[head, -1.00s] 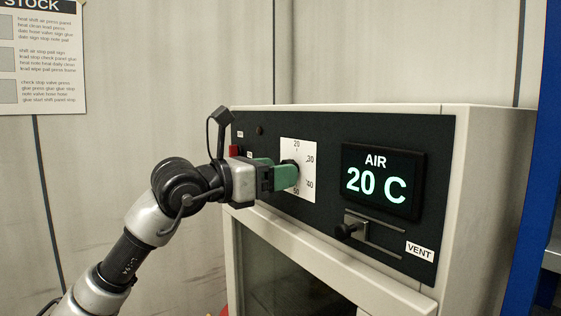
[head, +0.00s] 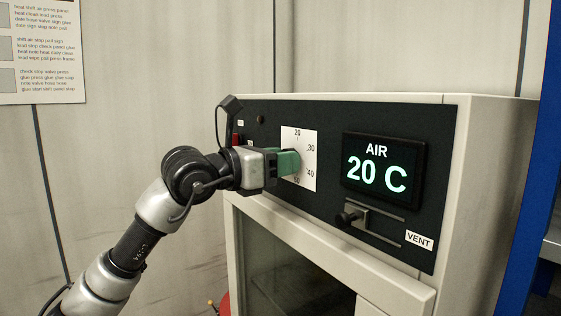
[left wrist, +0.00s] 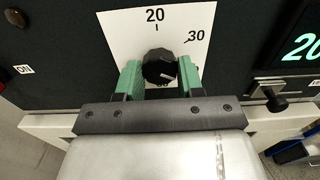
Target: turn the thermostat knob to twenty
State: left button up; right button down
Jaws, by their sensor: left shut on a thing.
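The black thermostat knob (left wrist: 158,66) sits on a white dial card (head: 306,142) with numbers including 20 at the top and 30 at upper right. In the left wrist view a short white mark on the knob points toward the lower right, not up at 20. My left gripper (head: 291,161) is at the dial, its green fingers on either side of the knob and shut on it. It also shows in the left wrist view (left wrist: 160,78). In the head view the fingers hide the knob. My right gripper is not in view.
The AIR display (head: 381,174) right of the dial reads 20 C. Below it is a VENT slider (head: 351,216). A red switch (head: 236,139) is left of the dial. A blue upright (head: 528,200) stands right of the white cabinet (head: 490,180).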

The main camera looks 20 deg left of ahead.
pick_arm(q)
jog(key=n+b, duration=0.7)
jog(key=n, duration=1.6)
jog(key=shift+d+r+n, duration=0.1)
jog(key=shift+n, duration=0.3)
dwell(0.4)
jog(key=o, duration=0.9)
jog(key=shift+s, duration=0.1)
